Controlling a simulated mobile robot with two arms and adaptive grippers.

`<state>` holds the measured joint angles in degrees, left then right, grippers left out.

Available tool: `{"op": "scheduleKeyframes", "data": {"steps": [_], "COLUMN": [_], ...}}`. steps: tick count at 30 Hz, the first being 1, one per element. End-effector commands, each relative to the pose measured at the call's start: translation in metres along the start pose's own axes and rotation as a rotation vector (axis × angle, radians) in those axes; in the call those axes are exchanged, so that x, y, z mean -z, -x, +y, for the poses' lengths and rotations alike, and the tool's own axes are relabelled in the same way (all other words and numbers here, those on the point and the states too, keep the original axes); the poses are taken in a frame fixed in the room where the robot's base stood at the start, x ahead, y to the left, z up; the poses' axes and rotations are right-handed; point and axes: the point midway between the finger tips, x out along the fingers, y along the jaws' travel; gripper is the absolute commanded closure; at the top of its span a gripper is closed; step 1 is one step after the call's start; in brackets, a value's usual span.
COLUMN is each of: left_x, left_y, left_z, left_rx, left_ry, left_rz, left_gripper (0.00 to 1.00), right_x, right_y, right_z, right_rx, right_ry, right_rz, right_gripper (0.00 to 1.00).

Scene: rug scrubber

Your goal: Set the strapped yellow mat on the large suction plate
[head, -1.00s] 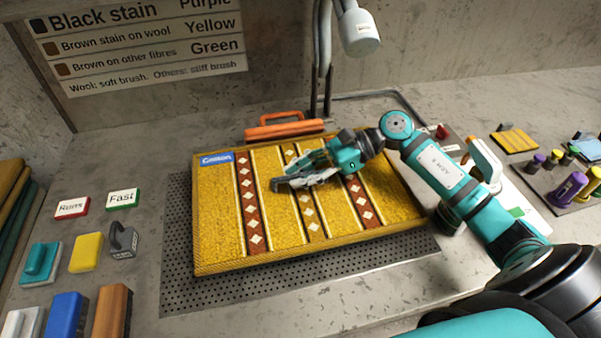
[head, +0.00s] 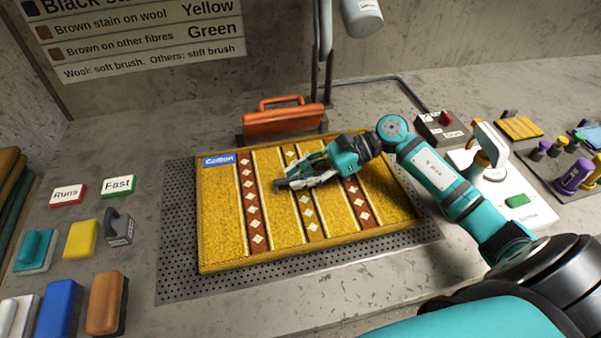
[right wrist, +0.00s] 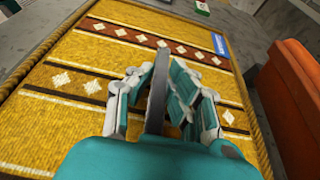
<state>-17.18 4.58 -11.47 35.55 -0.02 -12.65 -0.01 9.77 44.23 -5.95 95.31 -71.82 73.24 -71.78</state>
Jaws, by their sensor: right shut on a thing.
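The yellow mat (head: 220,215) has brown diamond bands and a blue "Cotton" label. It lies flat over the large perforated suction plate (head: 185,280), whose dark surface shows along the left, front and right edges. I cannot tell whether the mat's underside touches the plate. My right gripper (head: 290,183) is over the middle of the mat. In the right wrist view, its fingers (right wrist: 160,92) are shut on a narrow grey upright strap (right wrist: 157,85) above the mat (right wrist: 50,130). The strap's lower end is hidden. My left gripper is not in view.
Brushes and blocks, including a blue one (head: 60,314), lie at left by the "Runs" (head: 68,192) and "Fast" (head: 118,186) cards. A box with a red button (head: 440,128) and a bottle tray stand at right.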

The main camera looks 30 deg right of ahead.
Motion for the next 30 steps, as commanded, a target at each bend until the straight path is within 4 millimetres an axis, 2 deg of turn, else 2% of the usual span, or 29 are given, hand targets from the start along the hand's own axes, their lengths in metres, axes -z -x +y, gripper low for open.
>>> {"op": "scheduleKeyframes", "data": {"steps": [30], "left_x": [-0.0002], "left_y": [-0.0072], "left_z": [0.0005], "left_rx": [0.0], "left_ry": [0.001], "left_rz": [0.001], "left_gripper": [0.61], "right_x": [0.0045], "right_y": [-0.002], "right_z": [-0.0003], "right_rx": [0.0], "right_ry": [0.002], "right_rz": [-0.002], "right_gripper": [1.0]}}
